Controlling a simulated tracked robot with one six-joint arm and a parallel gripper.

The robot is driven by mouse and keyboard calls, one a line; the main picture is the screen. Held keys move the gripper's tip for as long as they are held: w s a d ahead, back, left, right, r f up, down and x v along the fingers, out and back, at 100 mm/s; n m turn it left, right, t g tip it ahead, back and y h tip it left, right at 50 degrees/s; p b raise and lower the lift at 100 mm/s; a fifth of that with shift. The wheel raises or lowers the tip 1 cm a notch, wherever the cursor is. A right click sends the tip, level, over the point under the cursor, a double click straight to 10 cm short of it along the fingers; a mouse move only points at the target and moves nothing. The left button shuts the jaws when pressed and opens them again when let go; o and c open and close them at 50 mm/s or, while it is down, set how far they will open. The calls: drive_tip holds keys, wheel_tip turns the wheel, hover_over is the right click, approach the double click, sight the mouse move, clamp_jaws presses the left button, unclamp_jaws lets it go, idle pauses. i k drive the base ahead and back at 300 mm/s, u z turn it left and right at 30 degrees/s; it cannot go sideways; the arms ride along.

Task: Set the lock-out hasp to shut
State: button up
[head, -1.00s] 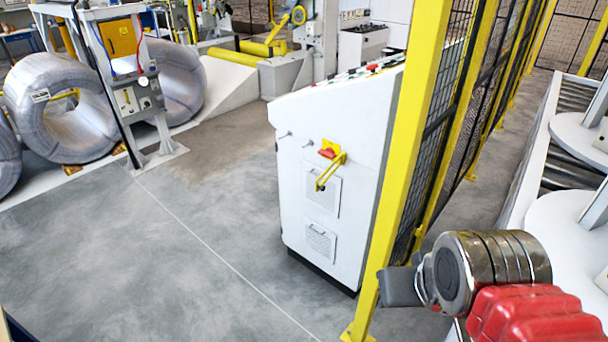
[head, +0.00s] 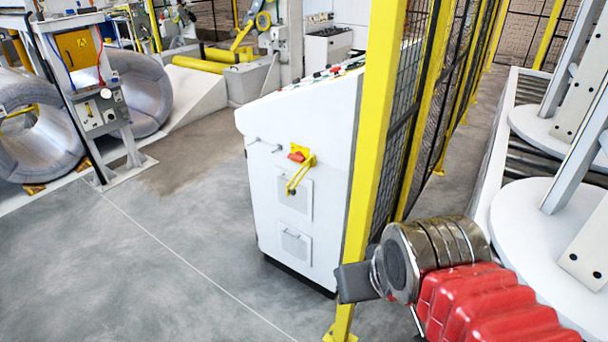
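The lock-out hasp (head: 300,176) is a yellow bar on the front of a white control cabinet (head: 265,150). It hangs down and leftward at a slant from a yellow plate, just below a red switch handle (head: 297,153). I cannot tell from here whether it is latched. My gripper (head: 357,283) shows as a dark grey block at the lower right, beyond a metal wrist and a red sleeve. It is in front of the yellow fence post, well apart from the hasp. Its fingers cannot be made out.
A yellow fence post (head: 372,130) with mesh panels stands right of the cabinet, close to my gripper. A roller conveyor with white round plates (head: 530,225) is at the right. Wrapped coils (head: 140,90) stand at the left. The grey floor (head: 150,270) before the cabinet is clear.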

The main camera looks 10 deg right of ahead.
sight(294, 191)
drive_tip(key=z, duration=0.05)
drive_tip(key=i, duration=0.95)
drive_tip(key=u, duration=0.1)
drive_tip(key=k, duration=1.3)
drive_tip(key=u, duration=0.8)
drive_tip(key=i, duration=1.65)
drive_tip(key=z, duration=0.15)
